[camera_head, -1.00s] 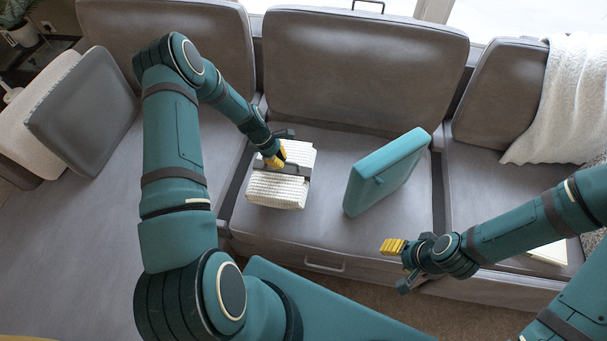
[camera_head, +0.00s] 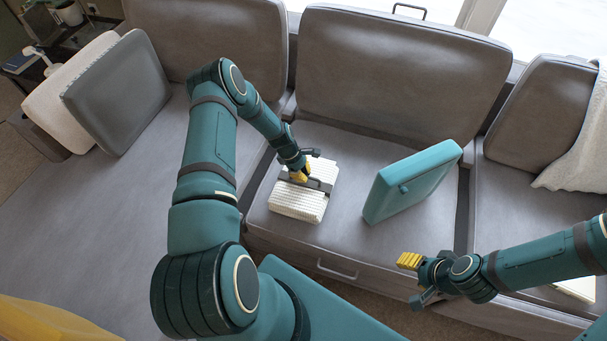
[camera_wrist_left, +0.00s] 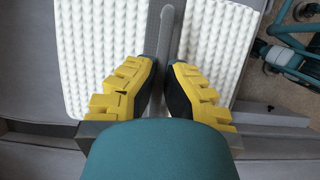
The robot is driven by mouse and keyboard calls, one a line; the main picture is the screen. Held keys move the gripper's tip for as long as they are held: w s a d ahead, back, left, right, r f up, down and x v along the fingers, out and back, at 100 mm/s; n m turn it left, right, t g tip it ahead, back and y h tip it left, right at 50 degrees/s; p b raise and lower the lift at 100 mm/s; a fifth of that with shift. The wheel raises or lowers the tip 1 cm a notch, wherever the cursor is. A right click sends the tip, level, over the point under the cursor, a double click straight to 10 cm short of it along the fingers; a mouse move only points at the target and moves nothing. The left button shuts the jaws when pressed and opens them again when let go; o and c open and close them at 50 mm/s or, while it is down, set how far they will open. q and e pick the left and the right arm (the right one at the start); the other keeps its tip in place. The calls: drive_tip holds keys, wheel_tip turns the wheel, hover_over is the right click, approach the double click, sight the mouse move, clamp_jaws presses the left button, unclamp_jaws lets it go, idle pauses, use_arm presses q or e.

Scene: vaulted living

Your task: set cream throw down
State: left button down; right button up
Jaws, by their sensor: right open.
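The cream throw (camera_head: 297,204) is a folded, ribbed block with a grey band or handle (camera_head: 318,184) across its middle. It is over the middle sofa seat (camera_head: 345,145), low or resting; I cannot tell if it touches. My left gripper (camera_head: 303,174) is over its middle, with yellow fingers closed about the grey bar. In the left wrist view the throw (camera_wrist_left: 104,50) shows on both sides of the bar (camera_wrist_left: 176,35), which runs between the fingers (camera_wrist_left: 164,75). My right gripper (camera_head: 416,278) is open and empty in front of the seat's front edge.
A teal cushion (camera_head: 412,183) stands tilted on the same seat, right of the throw. A white blanket (camera_head: 580,150) drapes over the right sofa section. Grey (camera_head: 118,92) and white (camera_head: 62,100) cushions lean at the far left. The left seat (camera_head: 110,210) is largely clear.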

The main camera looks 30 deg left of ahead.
use_arm(q)
drive_tip(key=c, duration=1.1)
unclamp_jaws()
drive_tip(key=shift+f, duration=0.1)
drive_tip(key=shift+c, duration=0.2)
drive_tip(key=shift+a+r, duration=0.15)
drive_tip(key=shift+r, duration=0.3)
drive_tip(key=p+v, duration=0.3)
drive_tip(key=v, duration=0.8)
drive_tip(key=s+d+r+m, duration=0.1)
drive_tip(key=s+d+m, duration=0.3)
drive_tip(key=d, duration=0.5)
drive_tip(key=s+d+r+m, duration=0.1)
drive_tip(key=s+d+m, duration=0.2)
drive_tip(key=d+m, duration=0.5)
drive_tip(key=s+d+r+m, duration=0.4)
drive_tip(key=s+d+m, duration=0.3)
drive_tip(key=s+d, duration=0.2)
drive_tip(key=shift+s+d+r+y, duration=0.3)
drive_tip(key=shift+d+r, duration=0.1)
drive_tip(key=shift+d, duration=0.2)
